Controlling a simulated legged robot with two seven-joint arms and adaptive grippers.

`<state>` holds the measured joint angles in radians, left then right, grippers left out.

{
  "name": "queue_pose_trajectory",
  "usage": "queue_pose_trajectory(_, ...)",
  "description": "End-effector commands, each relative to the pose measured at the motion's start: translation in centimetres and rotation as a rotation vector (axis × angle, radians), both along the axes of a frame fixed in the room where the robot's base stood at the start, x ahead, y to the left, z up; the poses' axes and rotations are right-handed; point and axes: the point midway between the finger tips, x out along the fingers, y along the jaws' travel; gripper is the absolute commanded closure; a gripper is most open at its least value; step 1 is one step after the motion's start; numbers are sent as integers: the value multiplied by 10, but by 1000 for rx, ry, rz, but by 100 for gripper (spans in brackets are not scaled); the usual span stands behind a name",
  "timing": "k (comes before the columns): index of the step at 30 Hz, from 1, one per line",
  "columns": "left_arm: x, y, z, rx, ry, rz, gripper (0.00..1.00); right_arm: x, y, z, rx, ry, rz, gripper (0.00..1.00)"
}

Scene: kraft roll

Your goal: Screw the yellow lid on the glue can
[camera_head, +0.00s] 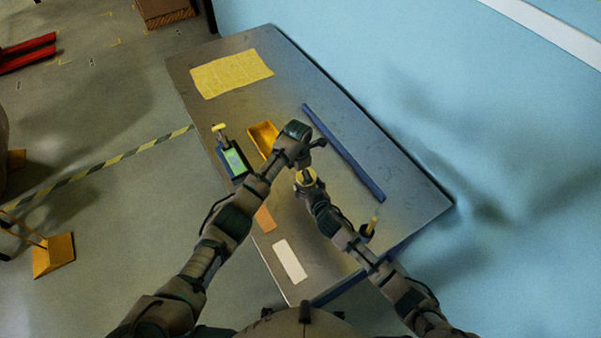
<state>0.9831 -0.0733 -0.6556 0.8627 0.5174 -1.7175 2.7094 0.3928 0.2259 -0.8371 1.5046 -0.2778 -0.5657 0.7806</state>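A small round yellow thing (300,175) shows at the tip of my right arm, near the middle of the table. It looks like the yellow lid or the top of the glue can, but I cannot tell which. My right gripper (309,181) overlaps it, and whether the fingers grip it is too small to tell. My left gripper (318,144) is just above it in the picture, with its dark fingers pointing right. Its opening is unclear, and I see nothing held in it. No separate can body is clearly visible.
The grey table (400,180) bears a yellow sheet (232,73), an orange tray (262,135), a green-screened device (234,160), a long blue bar (342,150), a white card (290,261) and a small dark pot with a yellow-tipped stick (371,227). The right far corner is clear.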

Motion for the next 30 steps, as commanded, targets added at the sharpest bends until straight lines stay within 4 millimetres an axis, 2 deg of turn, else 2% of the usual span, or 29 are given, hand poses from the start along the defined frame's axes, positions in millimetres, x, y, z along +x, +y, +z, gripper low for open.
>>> queue_pose_trajectory(8, -1, -2, 9, -4, -4, -4, 8, -1, -2, 1, -3, 1, -4, 100)
queue_pose_trajectory(11, 0, -3, 23, -5, -5, -4, 8, -1, -2, 0, -3, 1, -5, 100)
queue_pose_trajectory(21, 3, -2, 93, -3, -2, -3, 8, 0, -3, 0, -4, 1, -6, 100)
queue_pose_trajectory(25, 3, -2, 110, -2, -1, -3, 8, 0, -3, 0, -4, 1, -6, 100)
queue_pose_trajectory(30, 3, -2, 119, 0, 2, -3, 8, 0, -3, 0, -5, 1, -7, 100)
